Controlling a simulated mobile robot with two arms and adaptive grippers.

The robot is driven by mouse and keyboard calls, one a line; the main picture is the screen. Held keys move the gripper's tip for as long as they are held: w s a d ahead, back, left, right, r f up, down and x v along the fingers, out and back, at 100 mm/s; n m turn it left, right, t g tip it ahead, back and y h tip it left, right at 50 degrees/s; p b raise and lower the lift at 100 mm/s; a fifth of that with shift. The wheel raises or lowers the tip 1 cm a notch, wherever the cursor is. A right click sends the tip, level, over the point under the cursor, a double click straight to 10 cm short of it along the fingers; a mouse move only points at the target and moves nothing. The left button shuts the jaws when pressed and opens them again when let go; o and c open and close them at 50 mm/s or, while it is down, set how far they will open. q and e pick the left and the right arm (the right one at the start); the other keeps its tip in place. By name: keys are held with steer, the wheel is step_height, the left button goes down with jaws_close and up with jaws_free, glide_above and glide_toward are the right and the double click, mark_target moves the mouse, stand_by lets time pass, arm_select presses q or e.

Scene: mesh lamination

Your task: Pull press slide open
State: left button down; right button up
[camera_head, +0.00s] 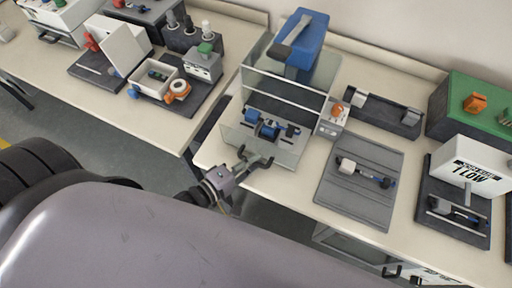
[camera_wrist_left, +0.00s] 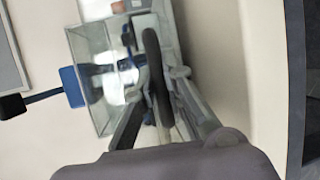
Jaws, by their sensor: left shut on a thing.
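The press (camera_head: 300,60) stands on the right-hand bench, with a blue head and a clear guard around it. Its slide (camera_head: 262,147) is the pale plate at the front foot, carrying blue and dark fixture parts (camera_head: 268,129). A dark handle (camera_head: 262,163) sits at the slide's front edge. My left gripper (camera_head: 249,163) is at this handle, shut on it. In the left wrist view the dark handle (camera_wrist_left: 156,75) runs between the fingers, and the clear guard (camera_wrist_left: 92,75) is behind. My right gripper is not in view.
A small box with an orange button (camera_head: 334,118) stands right of the press. A grey mat (camera_head: 355,200) with a small part lies further right. A left bench (camera_head: 120,105) holds trays and fixtures. A gap separates the benches.

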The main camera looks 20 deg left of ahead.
arm_select(q)
steer(key=c, duration=1.9)
jaws_free()
steer(key=v, duration=1.2)
